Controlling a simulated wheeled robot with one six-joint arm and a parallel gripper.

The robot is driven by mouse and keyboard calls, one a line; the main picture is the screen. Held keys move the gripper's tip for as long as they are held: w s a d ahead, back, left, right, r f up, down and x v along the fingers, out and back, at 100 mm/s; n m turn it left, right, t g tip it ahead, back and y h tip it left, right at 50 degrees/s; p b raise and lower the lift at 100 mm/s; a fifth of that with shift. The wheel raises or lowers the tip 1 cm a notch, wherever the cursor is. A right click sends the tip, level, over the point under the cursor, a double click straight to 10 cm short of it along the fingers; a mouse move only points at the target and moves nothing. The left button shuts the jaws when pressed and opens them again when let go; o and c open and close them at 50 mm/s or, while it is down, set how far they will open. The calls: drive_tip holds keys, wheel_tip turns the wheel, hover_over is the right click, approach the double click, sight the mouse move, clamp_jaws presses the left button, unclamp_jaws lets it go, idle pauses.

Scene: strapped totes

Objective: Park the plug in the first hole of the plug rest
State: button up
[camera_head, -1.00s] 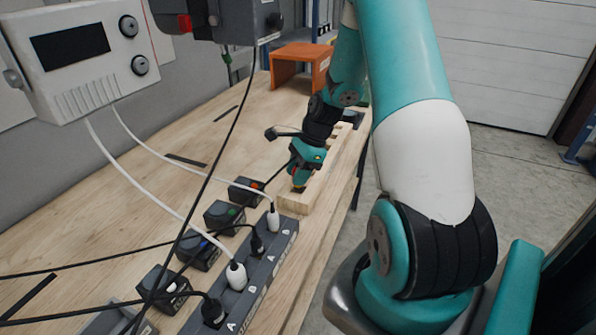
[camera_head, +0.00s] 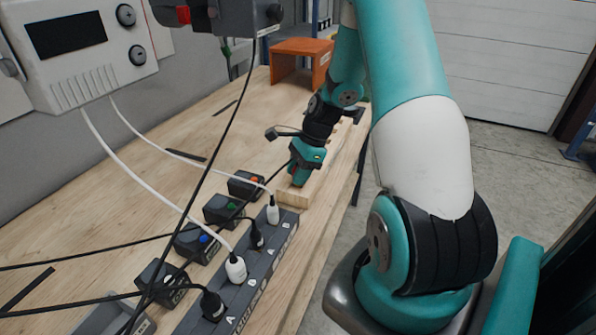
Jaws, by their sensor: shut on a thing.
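The plug rest (camera_head: 290,200) is a long pale wooden block on the bench, beyond the power strip. My gripper (camera_head: 299,180) is shut, pointing down at the near end of the rest. The plug between its jaws is hidden from this camera. A thin black cable runs from beside the gripper toward the lower left. The gripper and arm cover most of the rest's top, so its holes do not show clearly. I cannot tell whether the plug is inside a hole or just above one.
A dark power strip (camera_head: 262,268) with black and white plugs lies in front of the rest. Several black adapter boxes (camera_head: 195,243) stand left of it. Cables cross the bench. An orange stand (camera_head: 297,58) is at the back. Bare bench (camera_head: 130,215) lies to the left.

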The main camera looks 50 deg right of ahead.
drive_tip(key=o, duration=1.1)
drive_tip(key=b+v, duration=0.1)
drive_tip(key=v, duration=1.6)
drive_tip(key=shift+r, duration=0.25)
